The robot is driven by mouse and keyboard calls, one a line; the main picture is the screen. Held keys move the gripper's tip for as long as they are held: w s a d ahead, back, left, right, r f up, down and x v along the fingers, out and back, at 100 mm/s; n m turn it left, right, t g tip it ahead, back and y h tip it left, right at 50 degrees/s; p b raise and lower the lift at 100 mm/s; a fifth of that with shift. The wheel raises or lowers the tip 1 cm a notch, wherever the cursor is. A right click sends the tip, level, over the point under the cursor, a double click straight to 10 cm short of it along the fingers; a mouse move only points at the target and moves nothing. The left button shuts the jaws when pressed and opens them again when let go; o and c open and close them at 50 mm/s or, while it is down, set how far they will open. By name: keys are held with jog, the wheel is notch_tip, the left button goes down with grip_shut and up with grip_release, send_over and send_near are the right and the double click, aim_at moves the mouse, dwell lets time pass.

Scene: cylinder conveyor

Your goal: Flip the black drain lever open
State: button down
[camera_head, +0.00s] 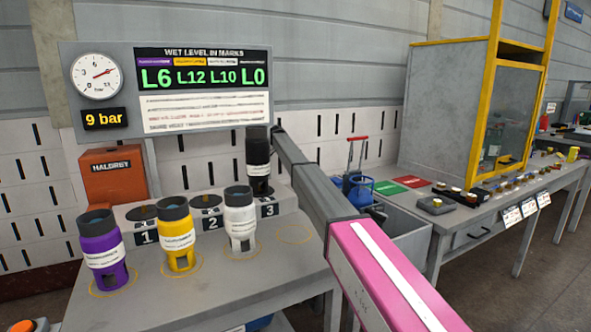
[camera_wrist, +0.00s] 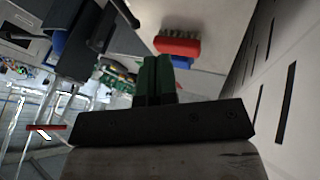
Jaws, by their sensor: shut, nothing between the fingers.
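A small black part (camera_head: 376,213), which looks like the drain lever, shows just right of the grey arm link, by the grey basin (camera_head: 412,243). Its pivot and full shape are hidden, so I cannot tell its position. In the wrist view a dark bar (camera_wrist: 103,30) lies up and left of the fingers; I cannot tell if it is the same lever. My gripper (camera_wrist: 158,62) has green fingers, closed together with nothing between them. No contact with the lever shows. In the head view my gripper cannot be made out.
Purple (camera_head: 103,243), yellow (camera_head: 177,238) and white (camera_head: 239,222) cylinders stand on the left bench, with a black cylinder (camera_head: 258,165) behind. A blue canister (camera_head: 358,190) stands by the basin. A red brush-like object (camera_wrist: 178,46) lies beyond my fingers. A slotted wall (camera_wrist: 285,95) stands right.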

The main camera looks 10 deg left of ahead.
jog(key=x, duration=0.9)
jog(key=shift+s, duration=0.2)
jog(key=shift+s+d+f, duration=0.1)
jog(key=shift+s+d, duration=0.25)
jog(key=shift+s, duration=0.2)
jog(key=shift+s+d+f, duration=0.1)
jog(key=shift+s+d, duration=0.25)
jog(key=shift+s, duration=0.25)
jog(key=shift+s+d+f, duration=0.1)
jog(key=shift+s+d, duration=0.2)
jog(key=shift+s, duration=0.1)
